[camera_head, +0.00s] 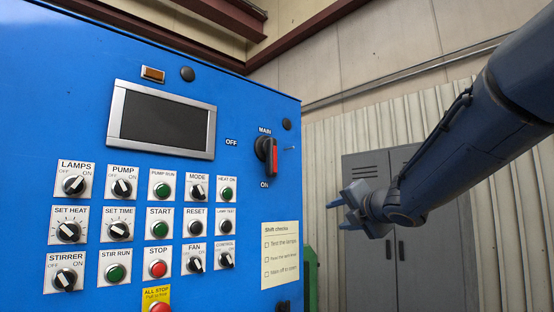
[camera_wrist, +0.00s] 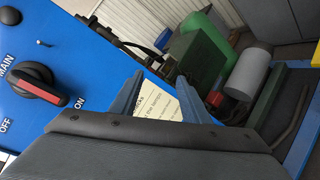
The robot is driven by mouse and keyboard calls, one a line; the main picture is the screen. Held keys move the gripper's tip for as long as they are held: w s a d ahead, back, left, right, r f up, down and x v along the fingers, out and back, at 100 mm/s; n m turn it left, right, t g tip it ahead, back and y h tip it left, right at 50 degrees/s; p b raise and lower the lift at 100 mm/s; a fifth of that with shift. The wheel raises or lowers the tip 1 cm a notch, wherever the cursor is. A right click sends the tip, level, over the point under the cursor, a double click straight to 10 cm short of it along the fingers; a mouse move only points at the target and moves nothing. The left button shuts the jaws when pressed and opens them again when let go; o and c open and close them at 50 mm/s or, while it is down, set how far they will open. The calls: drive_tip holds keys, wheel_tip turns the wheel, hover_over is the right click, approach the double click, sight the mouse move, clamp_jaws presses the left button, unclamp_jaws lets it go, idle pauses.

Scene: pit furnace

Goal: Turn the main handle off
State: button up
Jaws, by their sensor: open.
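The main handle (camera_head: 271,156) is a black rotary switch with a red grip, on the right part of the blue panel's face. Its grip stands upright in the head view, with its lower end toward the ON label (camera_head: 264,184). The OFF label (camera_head: 231,142) is to its left. In the wrist view the handle (camera_wrist: 39,84) is at the left, its red end pointing toward ON. My gripper (camera_head: 336,216) is open and empty, right of and below the handle, apart from it. Its two fingers (camera_wrist: 162,78) also show in the wrist view.
The blue panel (camera_head: 60,110) carries a dark screen (camera_head: 162,125), several labelled knobs and buttons, and a paper note (camera_head: 280,254). A small lever (camera_head: 290,148) sticks out right of the handle. A grey cabinet (camera_head: 425,255) stands behind. Green equipment (camera_wrist: 197,60) lies beyond my fingers.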

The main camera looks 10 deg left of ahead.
drive_tip(key=s+a+r+n+g+y, duration=0.1)
drive_tip(key=s+a+r+n+y, duration=0.1)
drive_tip(key=a+r+n+y, duration=0.25)
drive_tip(key=s+a+r+n+y, duration=0.1)
drive_tip(key=a+r+n, duration=0.2)
drive_tip(key=r+n, duration=0.4)
drive_tip(key=n+g+y+p, duration=0.2)
drive_tip(key=n+g, duration=0.1)
drive_tip(key=n, duration=0.3)
approach(275, 153)
drive_tip(key=x, duration=0.2)
drive_tip(key=shift+m, duration=0.25)
drive_tip(key=shift+p+x, duration=1)
drive_tip(key=shift+x, duration=2.55)
clamp_jaws()
